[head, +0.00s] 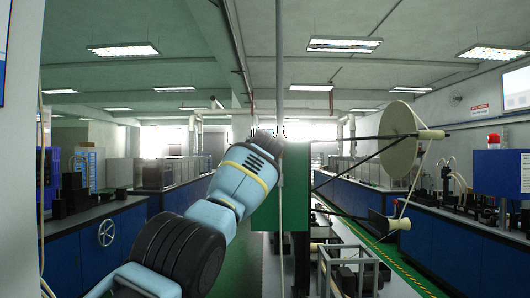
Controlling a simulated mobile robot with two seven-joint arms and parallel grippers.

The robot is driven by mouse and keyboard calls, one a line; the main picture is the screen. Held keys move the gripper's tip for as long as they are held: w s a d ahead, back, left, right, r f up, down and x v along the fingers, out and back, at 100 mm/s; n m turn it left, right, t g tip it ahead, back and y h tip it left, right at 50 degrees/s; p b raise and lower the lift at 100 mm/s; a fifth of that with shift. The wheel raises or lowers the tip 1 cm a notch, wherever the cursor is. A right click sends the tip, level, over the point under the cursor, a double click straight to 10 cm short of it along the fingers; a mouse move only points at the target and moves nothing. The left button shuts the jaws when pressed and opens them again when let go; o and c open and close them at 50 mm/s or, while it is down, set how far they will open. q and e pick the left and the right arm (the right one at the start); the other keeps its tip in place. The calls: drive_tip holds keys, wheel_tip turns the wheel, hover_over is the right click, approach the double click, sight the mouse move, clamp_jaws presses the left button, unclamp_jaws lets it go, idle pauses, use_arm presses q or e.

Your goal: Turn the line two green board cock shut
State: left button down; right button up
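The green board (295,180) stands upright near the middle of the head view, edged by a thin grey vertical pole. My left arm comes up from the lower left and ends in a dark part against the board's upper left. It covers much of the board's left side. No fingers of my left gripper show, and I cannot tell whether it touches anything. No cock can be made out on the visible part of the board; the line two cock is hidden or too small to see. My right gripper is out of the frame.
A cream reel (400,140) on dark rods juts out right of the board, with tape running to a small roller (390,222). A metal frame (345,265) stands below. Blue benches line both sides, with a handwheel (106,233) at left. Green floor shows between them.

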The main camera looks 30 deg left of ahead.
use_arm(q)
drive_tip(key=c, duration=1.4)
unclamp_jaws()
drive_tip(key=shift+o, duration=0.2)
drive_tip(key=shift+d, duration=0.15)
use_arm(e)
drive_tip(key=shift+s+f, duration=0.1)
